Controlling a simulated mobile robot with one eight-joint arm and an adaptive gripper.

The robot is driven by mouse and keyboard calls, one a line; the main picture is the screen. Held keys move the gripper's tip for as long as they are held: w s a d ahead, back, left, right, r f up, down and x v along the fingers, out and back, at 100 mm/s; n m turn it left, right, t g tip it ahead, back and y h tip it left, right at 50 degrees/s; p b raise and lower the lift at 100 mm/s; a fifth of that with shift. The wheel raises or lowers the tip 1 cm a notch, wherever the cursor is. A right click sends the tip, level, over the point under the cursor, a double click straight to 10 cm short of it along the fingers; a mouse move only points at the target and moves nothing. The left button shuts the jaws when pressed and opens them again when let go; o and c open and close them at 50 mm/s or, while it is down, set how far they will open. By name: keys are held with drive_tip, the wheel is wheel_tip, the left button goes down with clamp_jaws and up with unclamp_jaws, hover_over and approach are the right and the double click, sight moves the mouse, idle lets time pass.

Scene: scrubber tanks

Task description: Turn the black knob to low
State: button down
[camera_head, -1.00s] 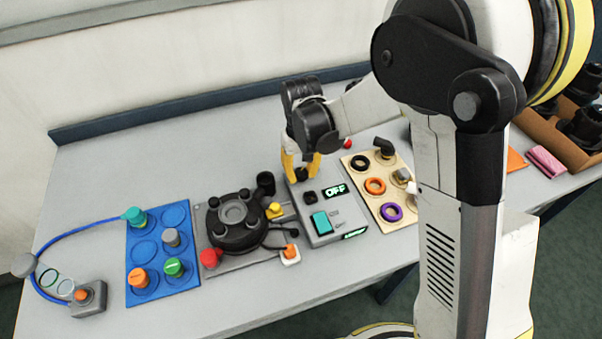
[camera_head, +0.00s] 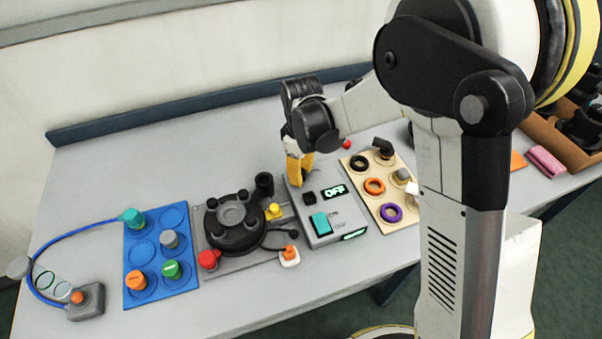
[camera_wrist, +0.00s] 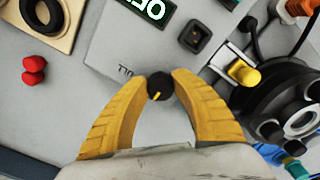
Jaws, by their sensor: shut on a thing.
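The black knob (camera_wrist: 160,86) sits on the grey control box (camera_head: 322,232), with a yellow pointer line on its top face. In the wrist view the yellow fingers of my gripper (camera_wrist: 160,82) touch it from both sides and are shut on it. In the head view my gripper (camera_head: 299,178) reaches down to the back of the box and hides the knob. The lettering beside the knob is partly covered and hard to read.
The box carries a lit OFF display (camera_head: 334,191), a black socket (camera_head: 310,198) and a teal switch (camera_head: 320,222). A black round device (camera_head: 235,225) stands left of it. A beige board with rings (camera_head: 374,186) lies right. A blue board (camera_head: 160,258) lies farther left.

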idle(0.4)
drive_tip(key=c, duration=1)
unclamp_jaws()
drive_tip(key=shift+c, duration=0.2)
wheel_tip(320, 180, up, 12)
